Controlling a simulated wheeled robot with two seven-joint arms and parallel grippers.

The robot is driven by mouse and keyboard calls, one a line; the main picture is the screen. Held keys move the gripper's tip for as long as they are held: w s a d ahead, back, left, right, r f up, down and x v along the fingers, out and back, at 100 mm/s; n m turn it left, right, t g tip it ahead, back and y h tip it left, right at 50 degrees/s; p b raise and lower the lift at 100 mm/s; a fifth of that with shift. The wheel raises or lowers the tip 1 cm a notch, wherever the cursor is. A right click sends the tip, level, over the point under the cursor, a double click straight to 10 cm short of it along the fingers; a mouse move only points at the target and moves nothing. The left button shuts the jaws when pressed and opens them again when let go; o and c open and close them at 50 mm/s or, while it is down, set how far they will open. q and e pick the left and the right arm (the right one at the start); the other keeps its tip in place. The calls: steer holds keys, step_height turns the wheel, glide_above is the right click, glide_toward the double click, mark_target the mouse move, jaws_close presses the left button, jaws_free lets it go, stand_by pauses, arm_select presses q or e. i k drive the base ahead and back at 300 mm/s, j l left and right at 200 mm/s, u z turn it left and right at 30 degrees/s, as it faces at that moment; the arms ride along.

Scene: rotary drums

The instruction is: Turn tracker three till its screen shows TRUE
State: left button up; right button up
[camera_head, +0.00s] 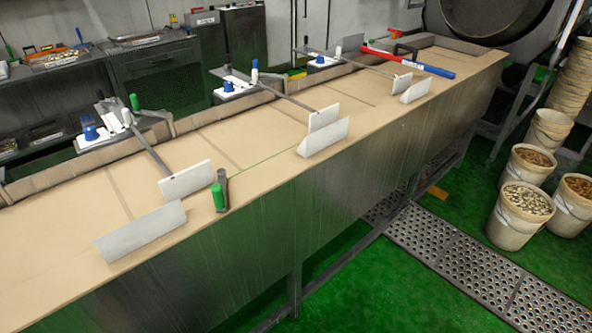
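Three similar devices stand along the bench's back edge, each with a white base and blue knob: a near-left one (92,134), a middle one (232,84) and a far one (322,61). A grey bar runs from each toward the front, ending near an upright white plate: near (187,180), middle (323,117) and far (402,82). A white wedge-shaped block sits in front of each plate: near (140,232), middle (323,138) and far (415,91). I cannot tell which is tracker three, and no screen text is readable. Neither gripper is in view.
The long tan bench top (245,185) has a raised back edge. A green-handled tool (219,194) stands near its front edge, and a red-and-blue bar (408,62) lies at the far end. Filled buckets (519,214) stand on the green floor at right, near a perforated metal strip (450,262).

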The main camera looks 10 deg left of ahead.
mark_target(90, 132)
steer(key=u, duration=1.65)
